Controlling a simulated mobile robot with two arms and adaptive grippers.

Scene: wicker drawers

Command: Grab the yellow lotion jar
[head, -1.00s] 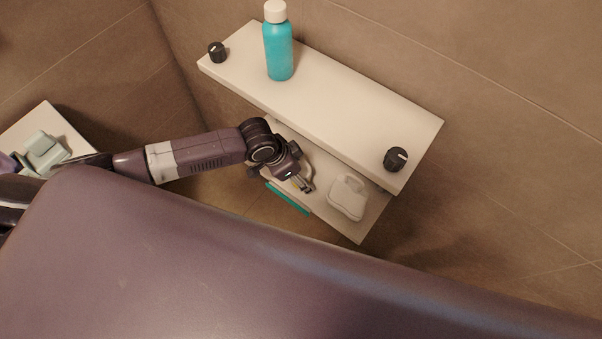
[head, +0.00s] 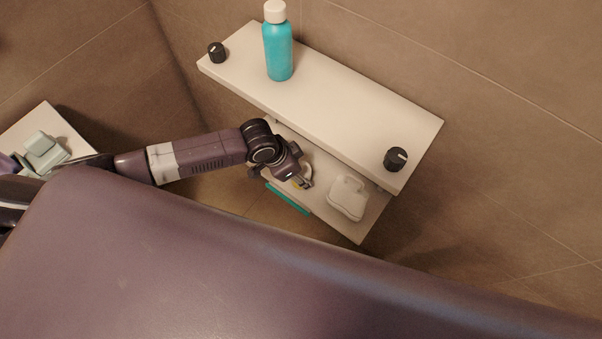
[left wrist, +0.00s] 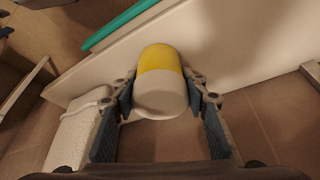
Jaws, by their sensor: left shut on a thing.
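The yellow lotion jar (left wrist: 160,80) has a yellow part and a whitish rounded part in the left wrist view. It sits between the two fingers of my left gripper (left wrist: 160,100), which is shut on it. In the head view my left gripper (head: 303,182) is at the lower shelf, below the upper shelf's front edge. My right gripper is in neither view.
The upper shelf (head: 330,105) overhangs the lower shelf (head: 352,228). A teal bottle (head: 279,50) stands on the upper shelf. A white container (head: 348,197) sits right of the gripper on the lower shelf. A teal strip (head: 288,198) lies along its front edge.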

